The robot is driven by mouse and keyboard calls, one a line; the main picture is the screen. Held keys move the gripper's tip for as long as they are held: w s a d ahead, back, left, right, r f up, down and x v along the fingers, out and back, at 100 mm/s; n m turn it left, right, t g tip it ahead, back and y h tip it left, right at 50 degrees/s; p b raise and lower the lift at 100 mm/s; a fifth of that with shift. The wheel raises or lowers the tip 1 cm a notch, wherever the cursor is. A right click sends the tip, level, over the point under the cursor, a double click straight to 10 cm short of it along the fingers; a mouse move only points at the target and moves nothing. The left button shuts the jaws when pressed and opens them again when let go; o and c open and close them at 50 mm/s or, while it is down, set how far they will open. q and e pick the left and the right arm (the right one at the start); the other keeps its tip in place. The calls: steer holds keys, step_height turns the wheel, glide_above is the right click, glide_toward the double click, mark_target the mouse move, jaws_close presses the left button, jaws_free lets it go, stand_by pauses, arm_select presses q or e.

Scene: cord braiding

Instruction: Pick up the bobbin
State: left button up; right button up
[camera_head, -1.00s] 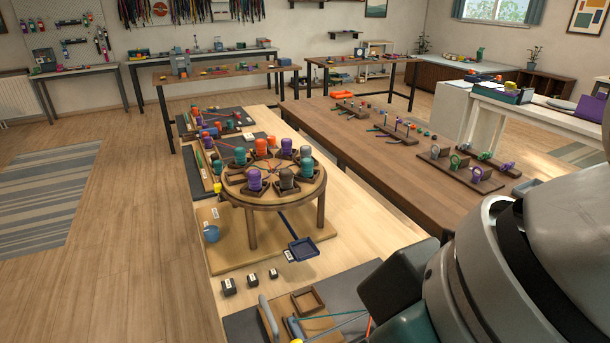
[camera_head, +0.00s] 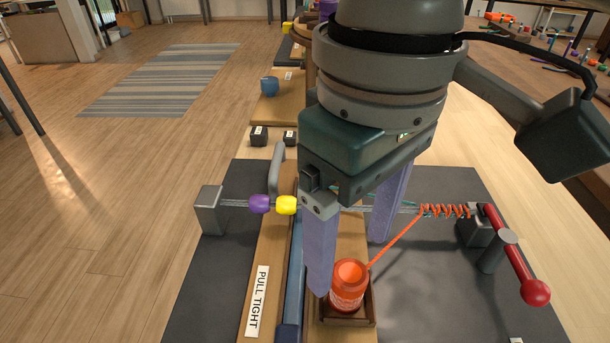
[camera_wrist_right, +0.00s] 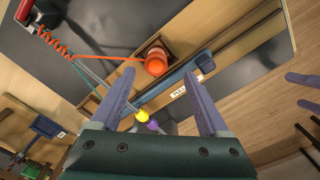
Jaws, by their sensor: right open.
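The orange bobbin (camera_head: 348,285) stands upright in a small brown wooden holder (camera_head: 370,315). An orange cord runs from it up to an orange coil (camera_head: 445,210) at the right. My right gripper (camera_head: 350,265) points down, open and empty, with its lavender fingers above and about the bobbin. In the right wrist view the bobbin (camera_wrist_right: 156,63) shows between and just beyond the fingertips (camera_wrist_right: 160,74), with space on both sides; contact cannot be seen. Two lavender fingers, apart, at that view's right edge look like my left gripper (camera_wrist_right: 304,92), over the floor.
A blue rail (camera_head: 291,280) and a board labelled PULL TIGHT (camera_head: 257,300) lie left of the holder. Cords with purple (camera_head: 260,204) and yellow beads (camera_head: 286,205) stretch behind the fingers. A red-knobbed crank (camera_head: 535,292) stands right. The grey mat between holder and crank is mostly clear.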

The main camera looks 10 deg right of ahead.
mark_target(350, 273)
steer(key=f, duration=0.3)
steer(key=f+b, duration=0.1)
steer(key=f, duration=0.2)
steer(key=shift+w+d+f, duration=0.15)
steer(key=shift+d, duration=0.05)
jaws_close()
stand_by(0.4)
